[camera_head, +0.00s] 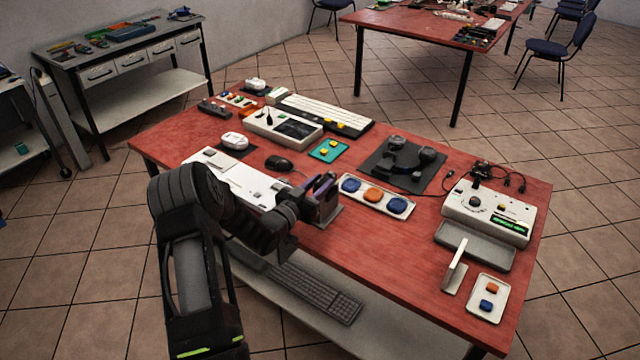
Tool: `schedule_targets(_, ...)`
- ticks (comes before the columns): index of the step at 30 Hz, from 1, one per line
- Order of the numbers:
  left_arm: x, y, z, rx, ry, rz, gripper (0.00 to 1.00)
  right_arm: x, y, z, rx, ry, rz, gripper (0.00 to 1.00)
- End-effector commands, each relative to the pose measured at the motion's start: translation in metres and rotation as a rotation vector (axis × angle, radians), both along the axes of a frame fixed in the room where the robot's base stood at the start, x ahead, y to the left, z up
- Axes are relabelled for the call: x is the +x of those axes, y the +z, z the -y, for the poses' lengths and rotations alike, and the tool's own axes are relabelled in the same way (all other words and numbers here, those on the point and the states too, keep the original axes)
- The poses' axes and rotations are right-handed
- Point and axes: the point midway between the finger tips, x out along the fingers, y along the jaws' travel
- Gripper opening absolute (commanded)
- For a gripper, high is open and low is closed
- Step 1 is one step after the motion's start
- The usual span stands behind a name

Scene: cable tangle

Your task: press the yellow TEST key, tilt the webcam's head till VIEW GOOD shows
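A pale test box (470,207) stands at the right end of the red table. It has a dial, a small yellow key (501,206) and a green-lit display (509,227) whose text is too small to read. A small black device that looks like the webcam (481,172) sits at the box's back edge, with black cable beside it; its tilt is unclear. My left gripper (323,194) is over the table's front middle, well left of the box and touching none of these. Its finger gap is not clear. My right gripper is not in view.
A grey tray (474,246), an upright pale plate (455,267) and a two-button tray (487,298) lie before the box. A three-button panel (374,195) and a black mat (403,167) with a headset-like object are between gripper and box. Keyboards and panels fill the left.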

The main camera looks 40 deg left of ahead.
Motion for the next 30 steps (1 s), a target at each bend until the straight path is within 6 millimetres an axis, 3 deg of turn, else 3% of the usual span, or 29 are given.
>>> schedule_targets(10,0.0,0.0,0.0,0.0,0.0,0.0,0.0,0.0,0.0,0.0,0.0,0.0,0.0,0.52)
schedule_targets(17,0.0,-0.001,0.0,0.003,0.0,0.0,0.0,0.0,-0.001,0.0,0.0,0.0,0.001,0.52)
schedule_targets(24,0.0,-0.005,0.002,0.116,0.0,-0.001,0.0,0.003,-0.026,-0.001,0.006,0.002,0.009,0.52)
schedule_targets(30,0.0,-0.001,0.003,0.14,0.001,-0.004,0.0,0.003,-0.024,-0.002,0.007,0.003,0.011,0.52)
